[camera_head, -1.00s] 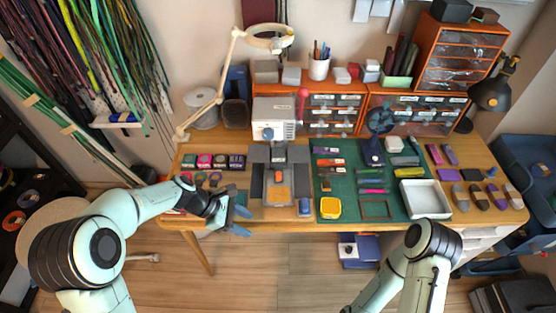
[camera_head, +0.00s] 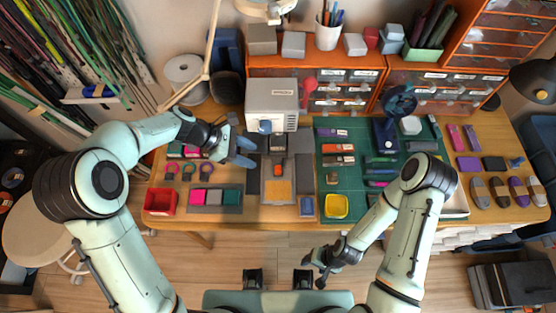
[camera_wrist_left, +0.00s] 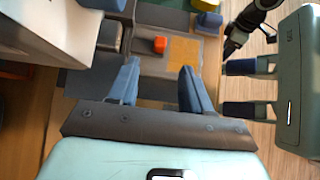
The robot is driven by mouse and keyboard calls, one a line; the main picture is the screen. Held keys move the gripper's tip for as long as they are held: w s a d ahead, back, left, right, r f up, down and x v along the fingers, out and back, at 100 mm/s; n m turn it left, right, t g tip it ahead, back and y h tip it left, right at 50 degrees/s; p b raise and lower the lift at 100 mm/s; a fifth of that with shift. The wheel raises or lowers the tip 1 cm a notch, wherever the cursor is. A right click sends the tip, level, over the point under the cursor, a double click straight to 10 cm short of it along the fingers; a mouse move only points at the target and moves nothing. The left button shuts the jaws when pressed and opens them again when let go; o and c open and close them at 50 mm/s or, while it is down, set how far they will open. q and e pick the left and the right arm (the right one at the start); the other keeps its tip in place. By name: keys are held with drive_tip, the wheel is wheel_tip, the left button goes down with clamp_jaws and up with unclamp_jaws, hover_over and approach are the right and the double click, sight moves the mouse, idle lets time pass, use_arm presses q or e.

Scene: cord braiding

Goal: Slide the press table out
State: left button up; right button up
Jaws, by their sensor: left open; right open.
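The press (camera_head: 271,105) is a white-grey machine at the back of the bench, and its dark grey press table (camera_head: 265,190) extends toward the front edge. An orange block (camera_head: 278,170) and a tan-orange pad (camera_head: 278,190) lie on the press table; both also show in the left wrist view (camera_wrist_left: 159,44). My left gripper (camera_head: 245,152) is open and empty, just left of the press table. Its two blue fingers (camera_wrist_left: 157,85) point at the table in the left wrist view, apart from the orange block. My right gripper (camera_head: 320,270) is open and empty, low in front of the bench.
A red bin (camera_head: 161,202) and a tray of coloured blocks (camera_head: 208,198) lie left of the press table. A blue block (camera_head: 307,206) stands at its right front. A green mat (camera_head: 345,175) with several tools and a yellow dish (camera_head: 336,206) is to the right.

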sight(278, 167)
use_arm(q)
drive_tip(key=b+x, duration=0.1)
drive_tip(key=x, duration=1.1)
drive_tip(key=shift+d+f, duration=0.1)
clamp_jaws()
